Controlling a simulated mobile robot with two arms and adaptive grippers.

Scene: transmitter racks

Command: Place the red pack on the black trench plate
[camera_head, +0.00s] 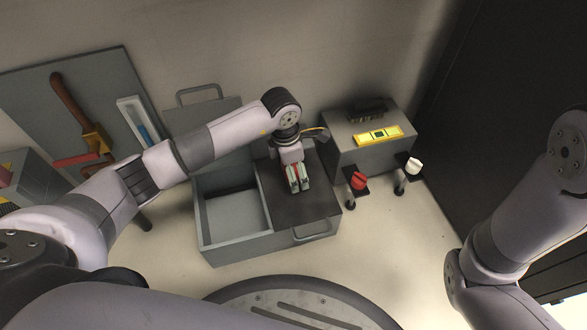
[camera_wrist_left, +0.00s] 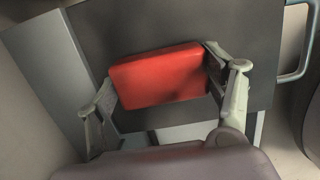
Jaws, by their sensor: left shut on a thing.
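The red pack (camera_wrist_left: 158,77) is a red block between the two fingers of my left gripper (camera_wrist_left: 165,98) in the left wrist view. The gripper is shut on it. In the head view my left gripper (camera_head: 298,180) points down over the black plate (camera_head: 312,207), which covers the right part of a grey trench box. Only a small red part of the pack shows between the fingers there. The plate also shows behind the pack in the left wrist view (camera_wrist_left: 190,27). I cannot tell whether the pack touches the plate. My right gripper is out of view.
The box's left compartment (camera_head: 233,216) is open and empty. A grey cabinet (camera_head: 352,145) with a yellow level (camera_head: 379,135) stands to the right, with red (camera_head: 358,181) and white (camera_head: 414,167) knobs before it. A tool board (camera_head: 100,90) leans at the left.

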